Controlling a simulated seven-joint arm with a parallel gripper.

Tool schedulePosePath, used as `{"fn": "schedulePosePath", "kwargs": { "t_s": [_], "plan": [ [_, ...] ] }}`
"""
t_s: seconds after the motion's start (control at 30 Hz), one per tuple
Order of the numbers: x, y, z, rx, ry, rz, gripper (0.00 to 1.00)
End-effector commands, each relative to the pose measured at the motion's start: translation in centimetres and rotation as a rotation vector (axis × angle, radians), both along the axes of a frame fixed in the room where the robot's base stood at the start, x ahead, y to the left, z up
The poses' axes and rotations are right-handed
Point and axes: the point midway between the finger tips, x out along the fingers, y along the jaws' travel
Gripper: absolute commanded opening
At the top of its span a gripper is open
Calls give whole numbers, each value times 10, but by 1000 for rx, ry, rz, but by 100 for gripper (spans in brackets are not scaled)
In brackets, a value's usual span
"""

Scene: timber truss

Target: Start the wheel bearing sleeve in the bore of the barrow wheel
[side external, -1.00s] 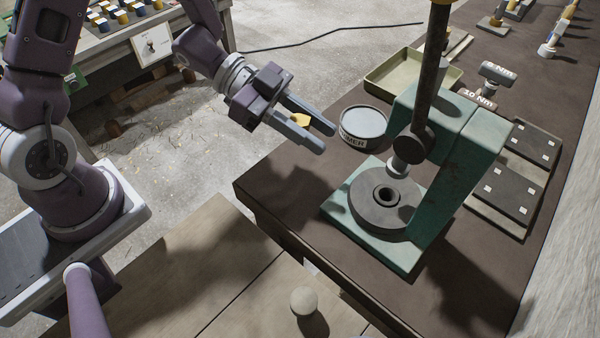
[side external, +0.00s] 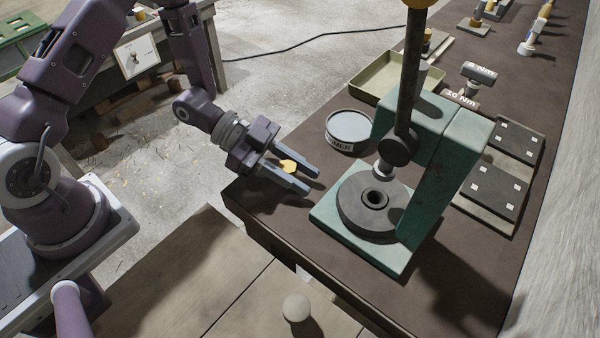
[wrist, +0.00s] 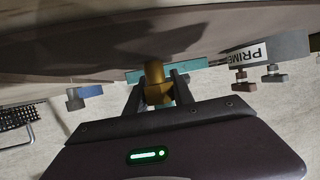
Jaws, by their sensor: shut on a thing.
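The barrow wheel (side external: 356,217) is a dark grey disc lying flat on the base of a green press. Its bore (side external: 376,198) faces up and looks empty. A pale press ram tip (side external: 383,170) hangs just behind and above the bore. The wheel bearing sleeve (side external: 288,166) is a small brass-yellow piece held between my gripper's fingers. My gripper (side external: 311,180) is shut on it, left of the wheel and apart from it, over the bench's left edge. In the wrist view the sleeve (wrist: 154,76) sits between the fingers, its outer end sticking out past them.
The green press frame (side external: 440,185) stands right of the wheel. A primer tin (side external: 347,146) sits behind my gripper, near its path. A shallow tray (side external: 375,85) lies farther back. Dark plates (side external: 497,190) lie to the right. A round knob (side external: 296,307) stands in front.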

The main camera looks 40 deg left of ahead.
Motion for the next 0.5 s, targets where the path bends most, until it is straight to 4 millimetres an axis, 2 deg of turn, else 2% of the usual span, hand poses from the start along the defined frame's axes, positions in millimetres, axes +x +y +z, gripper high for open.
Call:
{"fn": "schedulePosePath", "kwargs": {
  "t_s": [0.17,0.2,0.3,0.5],
  "plan": [
    [0,0,-4,-1,2,1,0],
    [0,0,-4,0,1,0,33],
    [0,0,-4,0,1,0,51],
    [0,0,-4,0,0,0,51]
  ]
}}
